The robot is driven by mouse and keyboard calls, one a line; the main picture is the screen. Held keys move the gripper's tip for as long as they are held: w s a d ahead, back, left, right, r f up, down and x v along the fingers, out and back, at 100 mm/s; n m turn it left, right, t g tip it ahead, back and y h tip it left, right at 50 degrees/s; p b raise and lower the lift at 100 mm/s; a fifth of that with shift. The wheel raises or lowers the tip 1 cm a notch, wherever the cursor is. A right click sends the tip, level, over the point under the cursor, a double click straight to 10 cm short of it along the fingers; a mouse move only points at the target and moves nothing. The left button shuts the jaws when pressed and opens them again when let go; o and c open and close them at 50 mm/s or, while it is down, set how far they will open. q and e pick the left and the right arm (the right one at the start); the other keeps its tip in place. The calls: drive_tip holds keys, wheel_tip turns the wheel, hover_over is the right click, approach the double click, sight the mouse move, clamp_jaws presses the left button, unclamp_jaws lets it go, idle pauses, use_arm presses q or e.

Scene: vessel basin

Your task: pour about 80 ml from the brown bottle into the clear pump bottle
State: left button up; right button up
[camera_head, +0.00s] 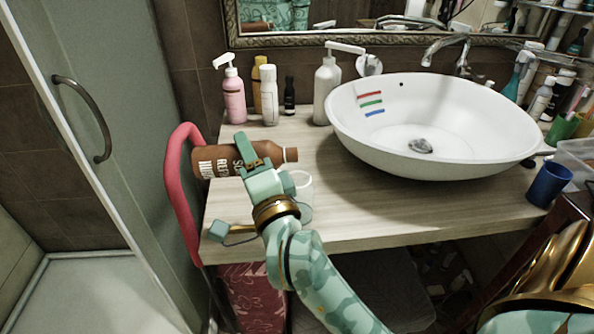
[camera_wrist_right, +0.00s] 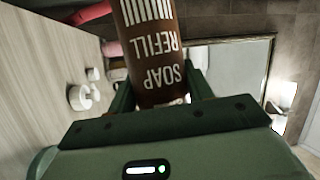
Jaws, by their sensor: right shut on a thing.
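The brown bottle (camera_head: 222,162), lettered "SOAP REFILL", lies nearly level in my right gripper (camera_head: 246,158), its neck toward the right. The jaws are shut around its body, and it appears held above the counter. In the right wrist view the bottle (camera_wrist_right: 150,40) fills the space between the fingers (camera_wrist_right: 160,92). A clear open-looking vessel (camera_head: 304,184) stands on the counter just below and right of the bottle's neck, partly hidden by my gripper; I cannot tell whether it is the clear pump bottle. I see no liquid flowing. My left gripper is not in view.
A pink pump bottle (camera_head: 234,97), a white bottle (camera_head: 269,97) and a grey pump bottle (camera_head: 326,90) stand at the back. The white basin (camera_head: 440,150) takes up the right side. A blue cup (camera_head: 549,184) stands near the right edge. The front-middle counter is free.

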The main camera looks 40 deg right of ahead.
drive_tip(key=shift+m+b, duration=0.4)
drive_tip(key=shift+r+m+h, duration=0.2)
drive_tip(key=shift+m+h, duration=0.1)
drive_tip(key=shift+a+r+m+t+h+b, duration=0.1)
drive_tip(key=shift+r+m+t+h+b, duration=0.3)
drive_tip(key=shift+m, duration=0.4)
idle(0.8)
